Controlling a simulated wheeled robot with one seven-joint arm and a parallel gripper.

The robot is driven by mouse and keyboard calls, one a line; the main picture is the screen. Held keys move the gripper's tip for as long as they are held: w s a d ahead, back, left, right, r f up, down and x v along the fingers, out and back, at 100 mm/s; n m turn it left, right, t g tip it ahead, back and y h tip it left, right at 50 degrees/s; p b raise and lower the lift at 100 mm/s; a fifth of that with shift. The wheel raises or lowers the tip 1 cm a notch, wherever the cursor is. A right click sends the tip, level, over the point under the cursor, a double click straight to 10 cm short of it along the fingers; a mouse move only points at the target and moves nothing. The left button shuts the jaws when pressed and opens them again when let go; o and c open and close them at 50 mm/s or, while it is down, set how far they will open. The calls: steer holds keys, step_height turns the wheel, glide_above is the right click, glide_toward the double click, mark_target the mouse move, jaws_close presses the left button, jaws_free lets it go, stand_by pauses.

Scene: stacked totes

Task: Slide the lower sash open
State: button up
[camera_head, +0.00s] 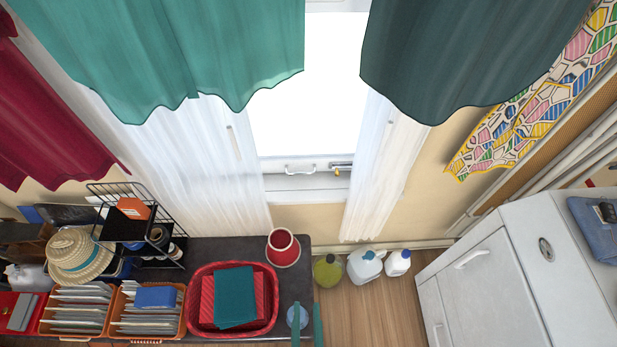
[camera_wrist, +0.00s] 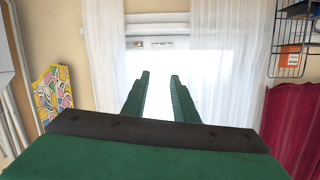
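The window's lower sash (camera_head: 310,161) is at the top middle of the head view, between sheer white curtains, with its pane bright white. A white pull handle (camera_head: 300,169) is on its bottom rail, and a small metal latch with a yellow-orange part (camera_head: 341,168) is to the right. The bottom rail is just above the white sill (camera_head: 300,187). In the wrist view, upside down, the sash (camera_wrist: 185,44) is beyond my gripper (camera_wrist: 160,76). The green fingers are apart with nothing between them. The fingertips (camera_head: 306,318) also show at the bottom of the head view, well short of the window.
A dark table (camera_head: 230,250) below the window holds a red basket (camera_head: 196,327), a red pot (camera_head: 283,247), file trays and a black wire rack (camera_head: 125,215). Several jugs (camera_head: 365,267) stand on the floor. A white cabinet (camera_head: 500,280) is at right. Teal curtains (camera_head: 190,50) hang above.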

steer(key=w+f+m, duration=0.4)
steer(key=w, duration=0.5)
steer(key=w+f+m, duration=0.5)
steer(key=w, duration=0.4)
steer(key=w+m, duration=0.2)
steer(key=w, duration=0.7)
steer(key=w+f+m, duration=0.1)
steer(key=w+m, duration=0.1)
steer(key=w, duration=0.7)
steer(key=w+m, duration=0.2)
steer(key=w, duration=0.7)
steer(key=shift+w+f+m, duration=0.3)
steer(key=shift+f+m, duration=0.1)
steer(key=shift+c, duration=0.2)
jaws_close()
steer(key=shift+s+f, duration=0.1)
steer(key=shift+s, duration=0.05)
